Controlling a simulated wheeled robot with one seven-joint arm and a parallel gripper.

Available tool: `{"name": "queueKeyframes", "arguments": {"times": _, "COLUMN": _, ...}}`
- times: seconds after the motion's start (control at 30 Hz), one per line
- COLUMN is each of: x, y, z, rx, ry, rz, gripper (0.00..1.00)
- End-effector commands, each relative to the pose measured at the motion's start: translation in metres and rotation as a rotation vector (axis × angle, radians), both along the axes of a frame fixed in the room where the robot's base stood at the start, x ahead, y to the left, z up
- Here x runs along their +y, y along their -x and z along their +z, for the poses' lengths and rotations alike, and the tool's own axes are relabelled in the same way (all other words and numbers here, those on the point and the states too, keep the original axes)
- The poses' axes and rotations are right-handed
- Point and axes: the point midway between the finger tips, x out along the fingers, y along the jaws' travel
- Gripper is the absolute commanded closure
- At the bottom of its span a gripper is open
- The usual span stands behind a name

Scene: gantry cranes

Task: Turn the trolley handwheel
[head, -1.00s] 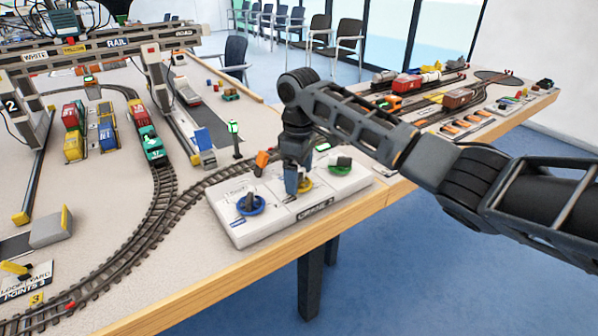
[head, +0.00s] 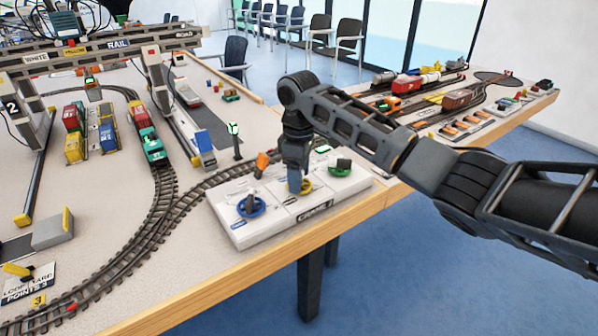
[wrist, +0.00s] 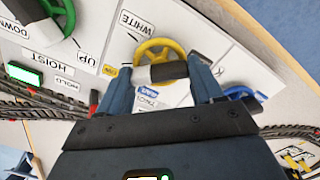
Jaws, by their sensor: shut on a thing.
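The yellow handwheel (head: 306,186) is the middle wheel of the white crane control panel (head: 240,234). In the wrist view, the blue fingers of my gripper (wrist: 163,72) are shut on the wheel's grip, one at each end. In the head view my gripper hides part of the wheel.
A blue wheel (head: 251,206) is on the panel's left part and a green hoist wheel (head: 340,167) on its right. A small orange part (head: 262,160) stands behind the panel. Track (head: 165,195) curves past on the left. The table's wooden edge (head: 270,253) runs in front.

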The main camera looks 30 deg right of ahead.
Motion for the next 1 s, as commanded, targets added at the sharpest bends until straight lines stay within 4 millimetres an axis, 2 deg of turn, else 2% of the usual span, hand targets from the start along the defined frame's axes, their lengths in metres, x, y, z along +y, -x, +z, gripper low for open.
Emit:
{"name": "queueKeyframes", "arguments": {"times": 0.7, "x": 0.0013, "y": 0.0003, "z": 0.0024, "rx": 0.0, "ry": -0.003, "rz": 0.627, "gripper": 0.65}}
{"name": "queueKeyframes", "arguments": {"times": 1.0, "x": 0.0017, "y": 0.0003, "z": 0.0014, "rx": -0.001, "ry": -0.003, "rz": 0.818, "gripper": 0.65}}
